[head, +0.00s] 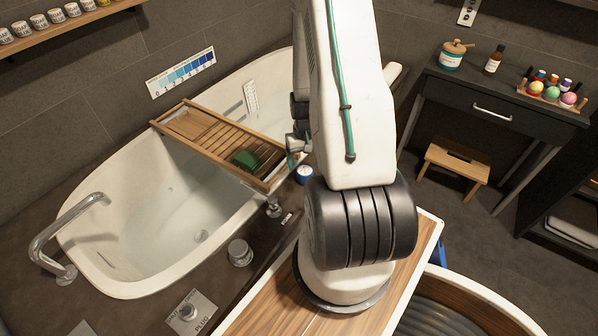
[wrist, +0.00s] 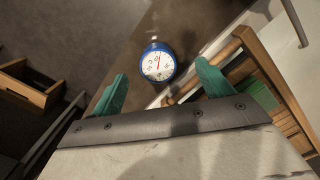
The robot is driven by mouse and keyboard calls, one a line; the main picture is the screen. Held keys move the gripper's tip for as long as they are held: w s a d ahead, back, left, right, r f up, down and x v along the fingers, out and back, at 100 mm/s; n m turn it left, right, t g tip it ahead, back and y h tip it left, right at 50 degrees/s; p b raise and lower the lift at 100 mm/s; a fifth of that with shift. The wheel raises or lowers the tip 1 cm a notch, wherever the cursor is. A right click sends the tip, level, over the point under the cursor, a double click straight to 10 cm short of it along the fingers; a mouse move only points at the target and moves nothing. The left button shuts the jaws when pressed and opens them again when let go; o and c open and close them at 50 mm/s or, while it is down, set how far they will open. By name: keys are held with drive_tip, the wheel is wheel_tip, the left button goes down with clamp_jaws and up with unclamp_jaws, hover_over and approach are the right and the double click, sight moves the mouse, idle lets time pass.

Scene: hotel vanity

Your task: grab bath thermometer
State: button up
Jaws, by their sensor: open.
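The bath thermometer (wrist: 157,64) is a round blue dial with a white face and a needle. In the wrist view it lies on a dark ledge, beyond and between my fingertips. In the head view the thermometer (head: 304,174) sits beside the bathtub's right end, next to my arm. My gripper (wrist: 160,85) has two green fingers spread wide, with nothing between them. The fingers are apart from the thermometer. In the head view my gripper is mostly hidden behind my arm.
A wooden bath tray (head: 185,122) with a green item (head: 245,159) spans the bathtub (head: 125,290), close to the thermometer. A tap (head: 70,235) stands at the tub's left. A dark vanity (head: 455,88) and a wooden stool (head: 455,165) stand at the right.

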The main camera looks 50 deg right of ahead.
sight(305, 170)
drive_tip(key=shift+w+d+r, duration=0.1)
drive_tip(key=shift+w+d, duration=0.25)
drive_tip(key=shift+d, duration=0.3)
drive_tip(key=shift+w+d+f+t+h, duration=0.1)
drive_tip(key=shift+f+t+h, duration=0.1)
drive_tip(key=shift+t+h, duration=0.1)
drive_tip(key=shift+w+a+f, duration=0.1)
drive_tip(key=shift+a+f, duration=0.05)
drive_tip(key=shift+f, duration=0.3)
drive_tip(key=shift+w+a+f, duration=0.1)
drive_tip(key=shift+f, duration=0.35)
drive_tip(key=shift+s+f, duration=0.25)
drive_tip(key=shift+f, duration=1.15)
drive_tip(key=shift+s+f, duration=0.2)
drive_tip(key=shift+f, duration=1.15)
drive_tip(key=c, duration=1.1)
